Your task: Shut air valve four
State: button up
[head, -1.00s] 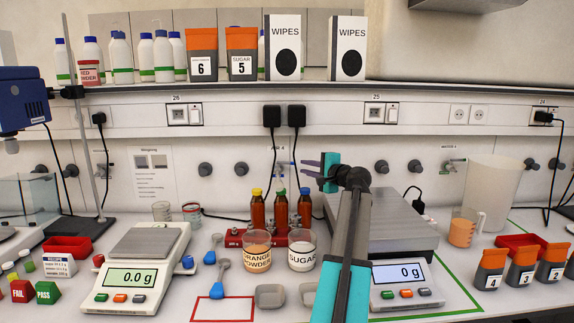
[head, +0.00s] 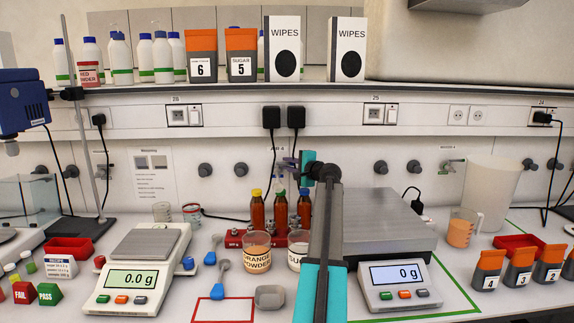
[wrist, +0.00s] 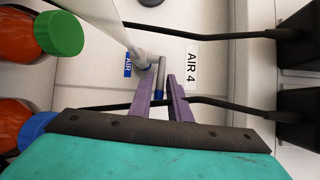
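Air valve four shows in the wrist view as a grey lever (wrist: 161,74) with a blue end, beside a pale valve body (wrist: 143,60) on the wall. The "AIR 4" label (wrist: 192,66) is just right of it. My gripper (wrist: 163,84) is open, with its purple fingers one on each side of the lever. I see a gap to the right finger; contact on the left is unclear. In the head view my gripper (head: 285,163) is at the wall above the brown bottles, and the valve is largely hidden by it.
Brown bottles with yellow, green and blue caps (head: 279,212) stand in a red rack just below my gripper. Black plugs (head: 271,117) with hanging cables are close above. A large scale (head: 388,222) and beakers of powder (head: 257,252) crowd the bench.

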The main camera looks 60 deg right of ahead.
jog(key=shift+w+d, duration=0.1)
jog(key=shift+w, duration=0.15)
jog(key=shift+c, duration=0.3)
grip_shut()
jog(key=shift+f, duration=0.1)
dwell(1.0)
